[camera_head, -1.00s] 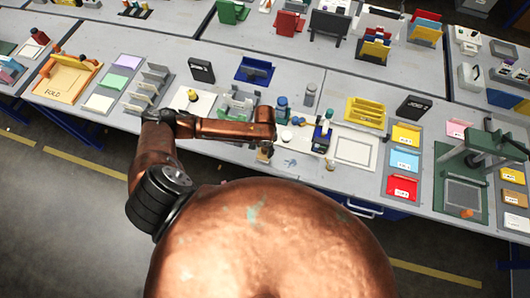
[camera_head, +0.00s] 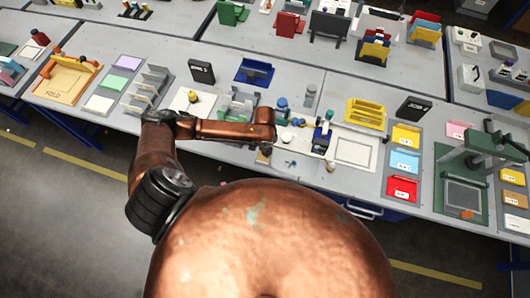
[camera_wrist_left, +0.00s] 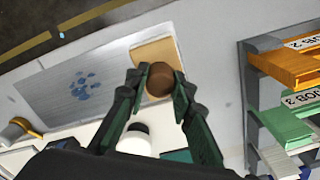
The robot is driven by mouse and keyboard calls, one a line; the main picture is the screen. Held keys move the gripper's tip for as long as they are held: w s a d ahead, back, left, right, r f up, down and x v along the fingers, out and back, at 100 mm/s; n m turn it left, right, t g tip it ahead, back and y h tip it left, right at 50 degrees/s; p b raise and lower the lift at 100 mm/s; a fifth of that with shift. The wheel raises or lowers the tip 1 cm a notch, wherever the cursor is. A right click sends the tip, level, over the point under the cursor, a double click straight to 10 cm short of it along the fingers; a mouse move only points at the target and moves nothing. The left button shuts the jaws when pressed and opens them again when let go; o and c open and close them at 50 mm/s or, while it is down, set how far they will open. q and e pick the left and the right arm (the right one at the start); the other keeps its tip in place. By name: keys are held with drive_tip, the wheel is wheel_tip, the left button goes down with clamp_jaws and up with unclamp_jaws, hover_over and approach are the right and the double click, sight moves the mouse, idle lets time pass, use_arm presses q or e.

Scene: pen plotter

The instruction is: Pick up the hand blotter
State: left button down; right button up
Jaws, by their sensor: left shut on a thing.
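The hand blotter's round brown knob (camera_wrist_left: 159,80) is between the fingers of my left gripper (camera_wrist_left: 158,90) in the left wrist view. The gripper is shut on it, one green finger on each side. A tan square piece (camera_wrist_left: 166,47) shows just beyond the knob; I cannot tell whether it is part of the blotter. In the head view, my left gripper (camera_head: 265,150) is small and mostly hidden under the copper arm at the table's front edge. My right gripper is not in view.
A white round-topped thing (camera_wrist_left: 135,140) stands close to the gripper. A rack with orange and green job folders (camera_wrist_left: 285,120) is at the right. Yellow bins (camera_head: 365,113) stand further right on the table.

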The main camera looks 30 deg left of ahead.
use_arm(q)
drive_tip(key=shift+r, duration=0.55)
drive_tip(key=s+d+r, duration=0.3)
drive_tip(key=s+r, duration=0.9)
drive_tip(key=s, duration=0.1)
drive_tip(key=shift+s, duration=0.3)
drive_tip(key=shift+d, duration=0.1)
